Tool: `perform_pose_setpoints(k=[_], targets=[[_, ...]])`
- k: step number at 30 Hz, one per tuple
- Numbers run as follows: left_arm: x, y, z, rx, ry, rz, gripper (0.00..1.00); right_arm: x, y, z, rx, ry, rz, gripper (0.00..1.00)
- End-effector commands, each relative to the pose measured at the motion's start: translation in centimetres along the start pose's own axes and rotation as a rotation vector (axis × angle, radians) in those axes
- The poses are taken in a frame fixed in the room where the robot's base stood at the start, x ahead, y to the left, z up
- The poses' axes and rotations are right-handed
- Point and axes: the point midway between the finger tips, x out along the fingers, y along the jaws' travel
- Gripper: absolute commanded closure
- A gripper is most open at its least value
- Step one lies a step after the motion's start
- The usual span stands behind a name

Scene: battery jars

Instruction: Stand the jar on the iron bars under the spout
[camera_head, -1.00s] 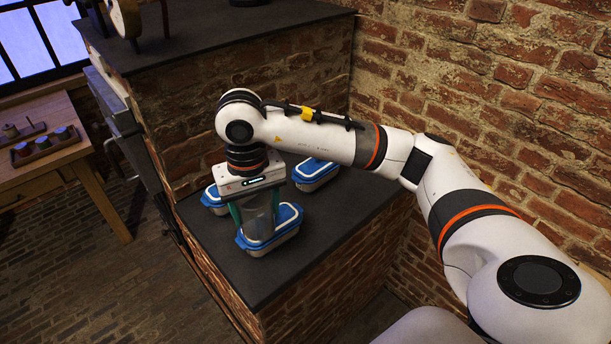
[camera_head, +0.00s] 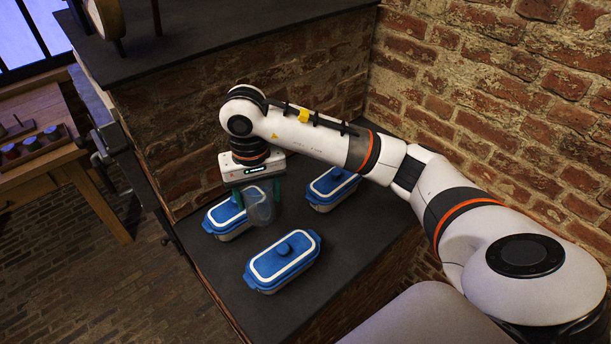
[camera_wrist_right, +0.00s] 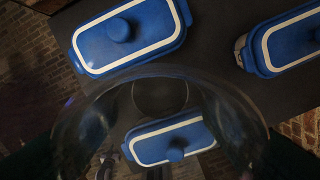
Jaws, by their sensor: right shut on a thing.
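A clear glass jar (camera_head: 260,210) is held upright by my right gripper (camera_head: 259,197), whose green fingers are shut on either side of it. In the head view the jar overlaps the right end of a blue-lidded box; I cannot tell the height between them. In the right wrist view the jar's wall and round base (camera_wrist_right: 160,97) are seen from above, and the boxes show through and around it. The iron bars and the spout cannot be made out in these views. My left gripper is not in view.
Blue-lidded boxes stand on the dark ledge: one in front (camera_head: 265,270), one left (camera_head: 222,221), one right (camera_head: 334,190). A brick wall (camera_head: 500,120) rises behind my arm. A wooden table (camera_head: 45,155) with a tray of small pots stands at far left.

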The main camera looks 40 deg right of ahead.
Motion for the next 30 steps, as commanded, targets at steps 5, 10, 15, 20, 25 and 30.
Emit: perform_pose_setpoints(k=[5, 10, 15, 20, 25, 30], targets=[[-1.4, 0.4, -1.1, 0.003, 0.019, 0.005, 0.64, 3.2, 0.0, -0.1, 0.002, 0.007, -0.002, 0.66], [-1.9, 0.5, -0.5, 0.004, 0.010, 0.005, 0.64, 5.4, 0.0, -0.1, 0.001, 0.002, 0.000, 0.66], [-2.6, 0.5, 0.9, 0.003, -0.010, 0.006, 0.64, 7.4, -0.1, -0.2, 0.001, 0.006, -0.002, 0.66], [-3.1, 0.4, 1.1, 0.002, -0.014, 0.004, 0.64, 9.2, 0.0, -0.1, 0.000, 0.003, 0.000, 0.66], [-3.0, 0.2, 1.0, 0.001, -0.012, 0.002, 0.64, 9.5, 0.0, 0.0, -0.001, 0.000, 0.000, 0.66], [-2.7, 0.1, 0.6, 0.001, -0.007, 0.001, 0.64, 9.7, 0.0, 0.0, -0.001, -0.001, 0.000, 0.66]])
